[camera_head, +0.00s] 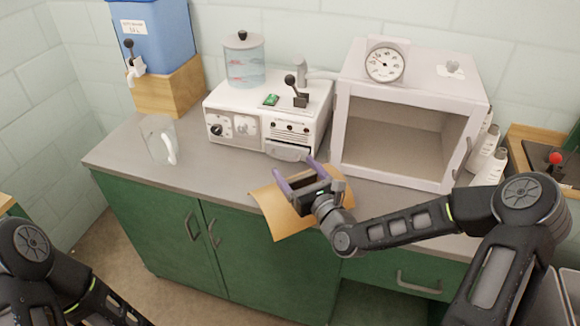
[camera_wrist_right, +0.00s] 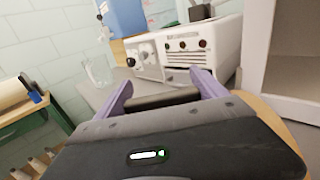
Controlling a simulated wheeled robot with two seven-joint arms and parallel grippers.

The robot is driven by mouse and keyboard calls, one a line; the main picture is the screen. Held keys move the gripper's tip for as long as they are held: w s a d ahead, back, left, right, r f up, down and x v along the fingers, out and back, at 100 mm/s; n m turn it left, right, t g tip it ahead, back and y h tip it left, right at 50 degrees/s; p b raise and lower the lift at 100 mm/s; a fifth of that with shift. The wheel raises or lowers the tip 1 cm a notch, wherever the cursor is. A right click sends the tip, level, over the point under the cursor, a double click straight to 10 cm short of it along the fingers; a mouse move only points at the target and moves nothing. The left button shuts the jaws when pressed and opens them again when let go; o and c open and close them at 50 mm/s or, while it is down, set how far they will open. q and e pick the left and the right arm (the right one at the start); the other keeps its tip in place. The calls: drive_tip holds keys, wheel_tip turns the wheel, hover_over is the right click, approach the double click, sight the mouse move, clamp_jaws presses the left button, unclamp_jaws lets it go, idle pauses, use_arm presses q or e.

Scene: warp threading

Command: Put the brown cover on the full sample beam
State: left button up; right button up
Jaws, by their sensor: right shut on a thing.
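The brown cover (camera_head: 276,212) is a tan-brown sheet at the front edge of the grey counter, partly jutting out past it. The gripper hides the middle of the sheet. In the wrist view, the right gripper (camera_wrist_right: 160,85) shows a strip of the cover (camera_wrist_right: 288,128) at the right. A cream roll with a blue part (camera_wrist_right: 14,92), perhaps the full sample beam, lies at the far left there. My left gripper is out of view.
On the counter (camera_head: 225,178) stand a clear jug (camera_head: 157,140), a white machine (camera_head: 262,112) with a lever, and an open-fronted box (camera_head: 395,125) with a dial. A blue tank (camera_head: 155,38) sits on a wooden block. White bottles (camera_head: 488,160) stand at the right.

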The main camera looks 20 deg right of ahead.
drive_tip(key=x, duration=0.1)
drive_tip(key=p+x, duration=0.1)
drive_tip(key=x, duration=0.1)
drive_tip(key=shift+w+a+f, duration=0.1)
drive_tip(key=shift+w+f, duration=0.15)
drive_tip(key=shift+f, duration=0.1)
drive_tip(key=shift+c, duration=0.9)
drive_tip(key=shift+f, duration=0.4)
drive_tip(key=shift+c, duration=0.8)
drive_tip(key=shift+f, duration=0.15)
drive_tip(key=o, duration=1.9)
drive_tip(key=shift+o, duration=0.2)
